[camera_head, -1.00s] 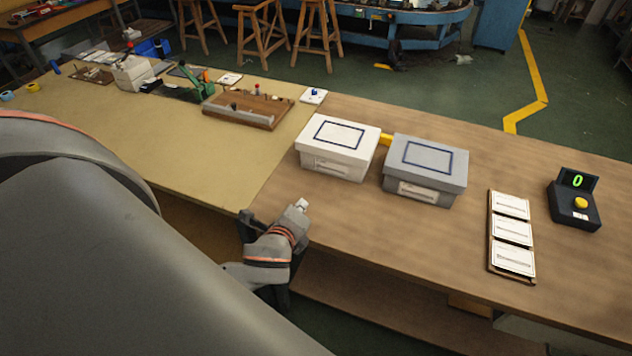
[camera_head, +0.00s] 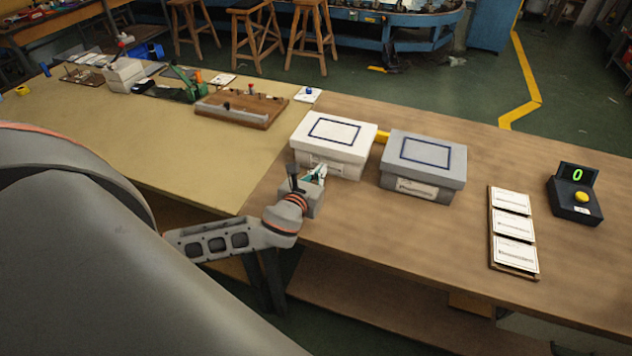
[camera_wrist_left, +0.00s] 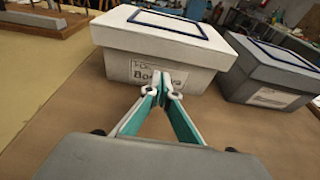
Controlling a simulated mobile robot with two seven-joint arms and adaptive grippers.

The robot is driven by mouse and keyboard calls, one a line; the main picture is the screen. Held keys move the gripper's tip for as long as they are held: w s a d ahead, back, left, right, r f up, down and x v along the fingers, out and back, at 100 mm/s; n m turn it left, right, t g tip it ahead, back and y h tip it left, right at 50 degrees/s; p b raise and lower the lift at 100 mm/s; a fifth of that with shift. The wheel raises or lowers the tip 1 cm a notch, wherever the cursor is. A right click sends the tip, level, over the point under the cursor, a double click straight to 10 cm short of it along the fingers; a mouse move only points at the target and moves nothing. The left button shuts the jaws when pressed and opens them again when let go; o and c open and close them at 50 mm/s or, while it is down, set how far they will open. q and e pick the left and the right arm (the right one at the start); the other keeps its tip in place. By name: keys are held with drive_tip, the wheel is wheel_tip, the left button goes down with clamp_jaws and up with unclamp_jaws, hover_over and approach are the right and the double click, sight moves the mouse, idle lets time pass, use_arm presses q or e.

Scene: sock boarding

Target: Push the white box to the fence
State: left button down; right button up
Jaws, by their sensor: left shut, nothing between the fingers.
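The white box (camera_head: 325,152), with a lid bearing a dark blue outline, stands on the brown tabletop. It fills the upper middle of the left wrist view (camera_wrist_left: 150,45), with a label on its front. My left gripper (camera_head: 318,172) is shut and empty, in front of the white box's near side. In the left wrist view its closed fingertips (camera_wrist_left: 166,88) are right at the label; I cannot tell whether they touch it. A yellow piece (camera_head: 383,137), perhaps part of the fence, shows behind the gap between the boxes. The rest of it is hidden. My right gripper is not in view.
A grey box (camera_head: 424,160) stands close to the right of the white box, with a narrow gap. A card board (camera_head: 512,230) and a black counter device (camera_head: 575,200) lie farther right. A wooden fixture (camera_head: 240,107) sits behind on the left.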

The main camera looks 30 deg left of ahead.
sight(327, 158)
use_arm(q)
drive_tip(key=shift+w, duration=0.2)
drive_tip(key=shift+w+a, duration=0.35)
drive_tip(key=shift+w, duration=0.85)
drive_tip(key=shift+w+a, duration=0.25)
drive_tip(key=shift+w, duration=0.75)
drive_tip(key=shift+w+a, duration=0.2)
drive_tip(key=shift+w, duration=0.75)
drive_tip(key=shift+w+a, duration=0.25)
drive_tip(key=shift+w, duration=0.75)
drive_tip(key=shift+f+p+v, duration=0.1)
drive_tip(key=shift+p+v, duration=0.45)
drive_tip(key=shift+v, duration=0.15)
drive_tip(key=shift+f+p+v, duration=0.15)
drive_tip(key=shift+p+v, duration=0.35)
drive_tip(key=shift+v, duration=0.2)
drive_tip(key=shift+s+d+p, duration=0.2)
drive_tip(key=shift+s+p, duration=0.2)
drive_tip(key=shift+s, duration=0.45)
drive_tip(key=shift+s+d+p, duration=0.2)
drive_tip(key=shift+s+p, duration=0.2)
drive_tip(key=shift+s, duration=0.45)
drive_tip(key=shift+f, duration=0.1)
